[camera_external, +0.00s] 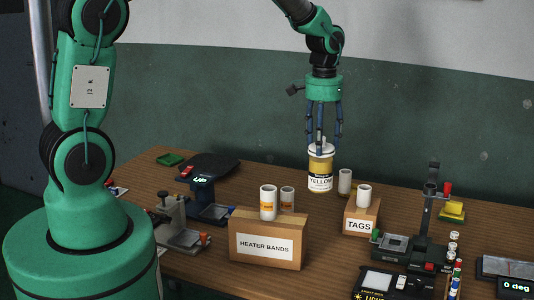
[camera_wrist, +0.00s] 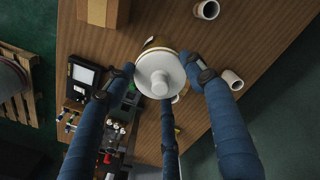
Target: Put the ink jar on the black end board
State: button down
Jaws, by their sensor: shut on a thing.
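The ink jar (camera_external: 320,172) has a white lid and a yellow band with a label reading YELLOW. My gripper (camera_external: 322,148) is shut on its lid from above and holds it upright, seemingly above the back of the table. In the wrist view the white lid (camera_wrist: 158,68) sits between my blue fingers (camera_wrist: 163,82), with the table below it.
A TAGS box (camera_external: 361,218) and white rolls stand right of the jar. A black stand (camera_external: 428,220) rises farther right.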

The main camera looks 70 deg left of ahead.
jog(key=s+a+n+p, duration=0.2)
jog(key=s+a+n, duration=0.25)
jog(key=a, duration=0.75)
jog(key=s+a+n+p, duration=0.3)
jog(key=s+a, duration=0.2)
jog(key=a, duration=0.8)
jog(key=s+a+n+p, duration=0.4)
jog(key=s+a+n, duration=0.2)
jog(key=s+a, duration=1.15)
notch_tip(320, 180, down, 7)
jog(key=shift+w+a, duration=0.15)
jog(key=shift+a, duration=0.15)
jog(key=w+a+f+p, duration=0.1)
jog(key=w+a, duration=0.7)
jog(key=a, duration=0.5)
jog(key=shift+w+a+f, duration=0.2)
jog(key=shift+w+a, duration=0.05)
jog(key=shift+w, duration=0.15)
jog(key=shift+f, duration=0.1)
